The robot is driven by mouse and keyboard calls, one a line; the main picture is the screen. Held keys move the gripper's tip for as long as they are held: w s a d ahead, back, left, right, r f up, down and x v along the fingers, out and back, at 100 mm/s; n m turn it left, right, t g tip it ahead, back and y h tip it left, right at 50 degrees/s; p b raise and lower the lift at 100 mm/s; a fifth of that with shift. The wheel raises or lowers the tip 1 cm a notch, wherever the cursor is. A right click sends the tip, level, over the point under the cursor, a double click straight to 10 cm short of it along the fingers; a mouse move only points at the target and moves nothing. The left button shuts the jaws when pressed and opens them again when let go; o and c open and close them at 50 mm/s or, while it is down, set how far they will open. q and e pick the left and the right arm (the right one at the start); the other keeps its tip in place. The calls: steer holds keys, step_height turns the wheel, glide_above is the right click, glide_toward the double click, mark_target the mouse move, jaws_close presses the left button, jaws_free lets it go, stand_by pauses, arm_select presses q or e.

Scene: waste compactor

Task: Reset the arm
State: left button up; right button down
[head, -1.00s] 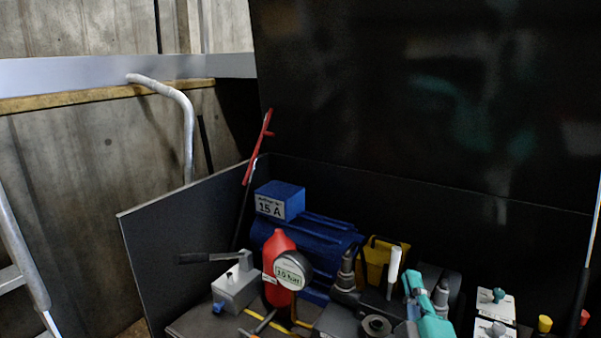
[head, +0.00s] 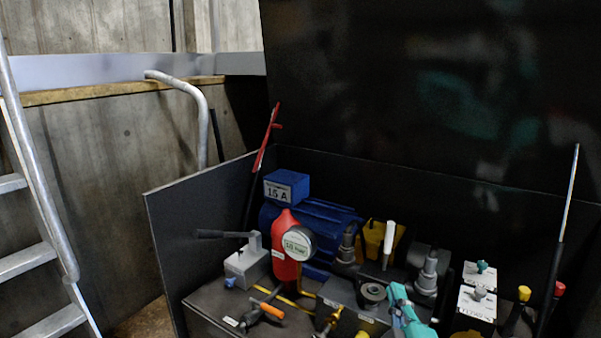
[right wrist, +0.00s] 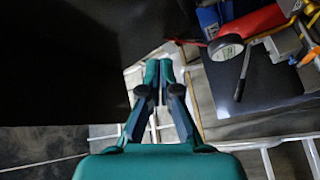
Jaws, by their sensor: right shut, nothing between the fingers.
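My right gripper (head: 397,292) shows as a teal shape at the bottom of the head view, in front of the machine parts. In the right wrist view its two fingers (right wrist: 158,68) come together at the tips, shut with nothing between them. They are over a gap beside the black panel, apart from the machinery. My left gripper is not in the head view.
The open box holds a blue motor (head: 325,222), a red cylinder (head: 284,262) with a white gauge (head: 299,243), a grey lever unit (head: 246,262) and several valves. A black panel (head: 430,90) stands behind. A metal ladder (head: 35,260) stands at left.

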steer(key=s+a+f+m+g+y+b, duration=0.1)
steer(key=s+f+m+g+b, duration=0.15)
steer(key=f, duration=0.85)
steer(key=s+f+m+g+y+b, duration=0.15)
steer(key=f+g, duration=0.25)
steer(key=f, duration=0.7)
steer(key=s+a+f+m+g+b, duration=0.1)
steer(key=f+m+g, duration=0.15)
steer(key=f, duration=0.85)
steer(key=s+a+f+m+g+y+b, duration=0.3)
steer(key=s+f+m+g, duration=0.6)
steer(key=s+f, duration=1.15)
step_height(320, 180, up, 36)
steer(key=w+n+g+h+p, duration=0.1)
steer(key=p, duration=3.4)
steer(key=shift+d+r, duration=0.2)
steer(key=shift+d, duration=0.05)
